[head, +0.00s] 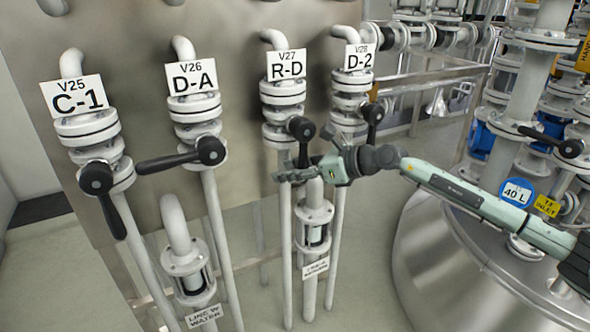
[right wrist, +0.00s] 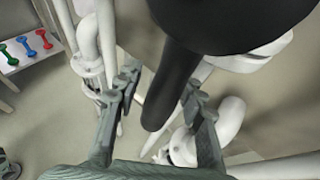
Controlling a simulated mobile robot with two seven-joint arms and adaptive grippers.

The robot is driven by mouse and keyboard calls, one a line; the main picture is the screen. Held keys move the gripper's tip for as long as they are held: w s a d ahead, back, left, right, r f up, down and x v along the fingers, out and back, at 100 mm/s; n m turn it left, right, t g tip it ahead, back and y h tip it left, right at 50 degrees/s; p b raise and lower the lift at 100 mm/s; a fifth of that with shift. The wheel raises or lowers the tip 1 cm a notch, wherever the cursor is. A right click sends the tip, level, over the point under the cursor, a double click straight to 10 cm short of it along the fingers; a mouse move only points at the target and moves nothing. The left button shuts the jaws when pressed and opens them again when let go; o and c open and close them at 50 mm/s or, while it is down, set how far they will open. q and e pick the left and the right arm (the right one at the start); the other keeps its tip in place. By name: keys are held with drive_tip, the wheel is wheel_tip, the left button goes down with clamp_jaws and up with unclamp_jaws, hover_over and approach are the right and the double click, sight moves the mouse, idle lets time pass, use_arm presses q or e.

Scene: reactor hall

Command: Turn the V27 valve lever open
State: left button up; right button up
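The V27 valve stands under the white "V27 R-D" sign (head: 287,65) on the steel panel. Its black lever (head: 301,129) has a round hub, and its handle hangs down along the pipe, partly hidden by my gripper. My right gripper (head: 290,172) is at the lower part of this handle. In the right wrist view the black handle (right wrist: 172,85) reaches in between the two grey fingers of the right gripper (right wrist: 160,88). The fingers are apart, with a gap visible on each side of the handle. My left gripper is not in view.
The V25 lever (head: 97,180) and V28 lever (head: 373,114) point down; the V26 lever (head: 208,151) points left. A sight-glass pipe (head: 314,222) stands just below my right gripper. A steel vessel (head: 440,265) with fittings stands at right.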

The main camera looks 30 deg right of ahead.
drive_tip(key=v, duration=1.2)
drive_tip(key=shift+w, duration=0.1)
idle(0.5)
